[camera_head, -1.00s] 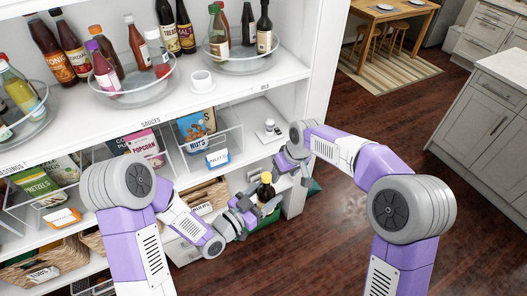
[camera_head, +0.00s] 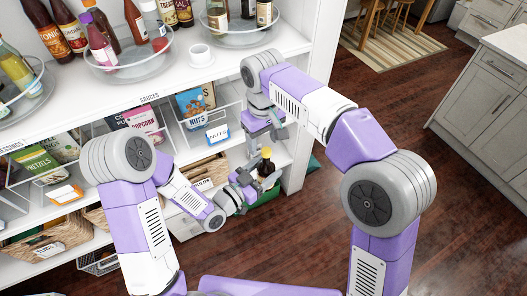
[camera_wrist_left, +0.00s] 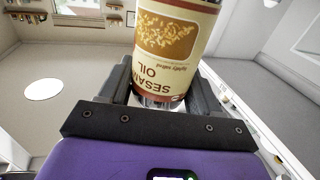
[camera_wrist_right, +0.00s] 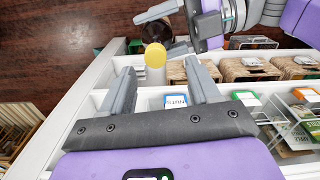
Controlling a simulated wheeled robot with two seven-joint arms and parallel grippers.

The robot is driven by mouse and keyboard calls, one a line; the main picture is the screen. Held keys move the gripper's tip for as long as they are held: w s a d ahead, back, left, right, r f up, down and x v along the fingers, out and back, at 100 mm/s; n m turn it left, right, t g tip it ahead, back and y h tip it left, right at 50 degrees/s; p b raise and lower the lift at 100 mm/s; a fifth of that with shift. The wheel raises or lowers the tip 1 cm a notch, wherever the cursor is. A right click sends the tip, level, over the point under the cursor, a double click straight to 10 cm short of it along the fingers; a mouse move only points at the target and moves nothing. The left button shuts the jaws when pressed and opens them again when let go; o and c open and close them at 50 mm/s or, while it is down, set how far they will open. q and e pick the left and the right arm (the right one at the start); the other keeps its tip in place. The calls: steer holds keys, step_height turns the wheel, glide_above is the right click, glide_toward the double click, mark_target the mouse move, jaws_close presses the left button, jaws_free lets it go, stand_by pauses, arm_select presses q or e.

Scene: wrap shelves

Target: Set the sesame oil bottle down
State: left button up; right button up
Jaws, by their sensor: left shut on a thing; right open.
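The sesame oil bottle (camera_head: 266,168) is dark, with a yellow cap, in front of the right end of the shelf unit in the head view. My left gripper (camera_head: 245,183) is shut on it. In the left wrist view the bottle's label (camera_wrist_left: 172,50) reads "SESAME OIL" upside down between the fingers. My right gripper (camera_head: 267,130) is open and empty, above the bottle. In the right wrist view the yellow cap (camera_wrist_right: 155,54) shows beyond and between the open fingers (camera_wrist_right: 162,88). The bottle's base is hidden in the head view.
Below are clear bins of packets, including a nuts bag (camera_head: 192,103), and wicker baskets (camera_head: 207,170). A green container (camera_head: 268,195) is low behind the bottle. Open floor lies right.

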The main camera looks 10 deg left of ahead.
mark_target(263, 157)
step_height(263, 157, down, 7)
steer(key=shift+f, duration=0.2)
stand_by(0.3)
arm_select(q)
steer(key=shift+r, duration=0.1)
arm_select(e)
steer(key=shift+s+a, duration=0.1)
jaws_close()
arm_select(q)
steer(key=o, duration=1.4)
